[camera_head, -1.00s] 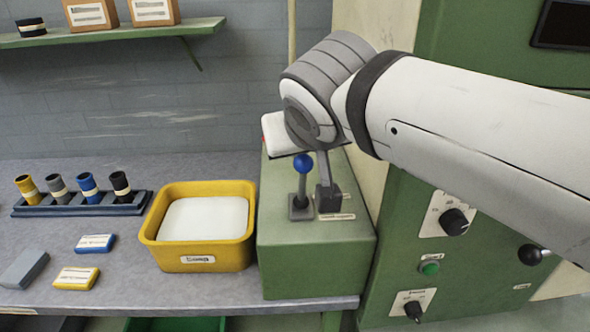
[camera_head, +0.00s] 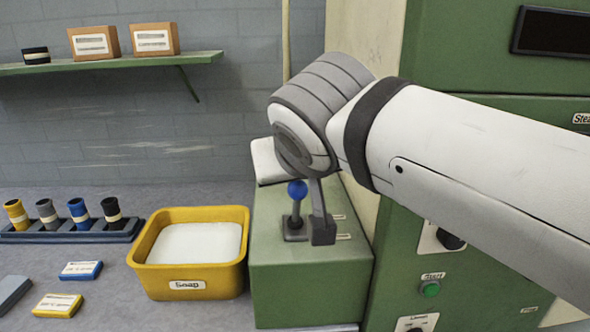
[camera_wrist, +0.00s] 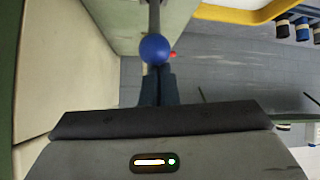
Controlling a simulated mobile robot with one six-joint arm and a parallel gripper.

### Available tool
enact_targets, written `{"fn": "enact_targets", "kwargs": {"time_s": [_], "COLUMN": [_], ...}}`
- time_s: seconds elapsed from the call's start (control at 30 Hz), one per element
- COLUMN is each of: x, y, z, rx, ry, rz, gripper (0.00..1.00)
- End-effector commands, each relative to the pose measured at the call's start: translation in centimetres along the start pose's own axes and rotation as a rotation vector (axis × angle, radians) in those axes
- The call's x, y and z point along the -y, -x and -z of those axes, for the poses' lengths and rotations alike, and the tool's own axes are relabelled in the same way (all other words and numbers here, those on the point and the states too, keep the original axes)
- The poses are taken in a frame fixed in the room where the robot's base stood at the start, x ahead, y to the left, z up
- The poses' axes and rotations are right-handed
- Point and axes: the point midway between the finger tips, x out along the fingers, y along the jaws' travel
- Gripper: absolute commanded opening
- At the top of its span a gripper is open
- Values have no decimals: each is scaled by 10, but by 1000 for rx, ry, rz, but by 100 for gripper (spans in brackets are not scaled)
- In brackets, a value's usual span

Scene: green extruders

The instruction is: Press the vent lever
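A lever with a blue ball knob (camera_head: 297,190) stands upright on a square grey base on the green block (camera_head: 305,285). No label I can read names it as the vent lever. A small red dot (camera_wrist: 173,54) shows beside the ball.
A yellow soap tub (camera_head: 190,283) stands left of the block. A bottle rack (camera_head: 70,237) and small boxes lie further left. The green machine (camera_head: 395,275), with a green button (camera_head: 430,289), rises at the right.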

Motion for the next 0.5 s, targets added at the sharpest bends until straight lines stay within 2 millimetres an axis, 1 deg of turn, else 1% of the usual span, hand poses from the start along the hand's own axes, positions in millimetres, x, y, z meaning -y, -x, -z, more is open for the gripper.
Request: {"fn": "enact_targets", "kwargs": {"time_s": [0.03, 0.17, 0.27, 0.4, 0.43, 0.5], "x": [-1, -1, -1, 1, 1, 4], "y": [-2, -3, -3, -4, -2, 19], "z": [-4, -1, 9, 35, 39, 33], "rx": [13, 14, 13, 8, 6, -1], "ry": [0, -1, -2, -2, -2, 0], "rz": [-5, -7, -7, -5, -4, 2], "gripper": [0, 0, 0, 0, 0, 0]}}
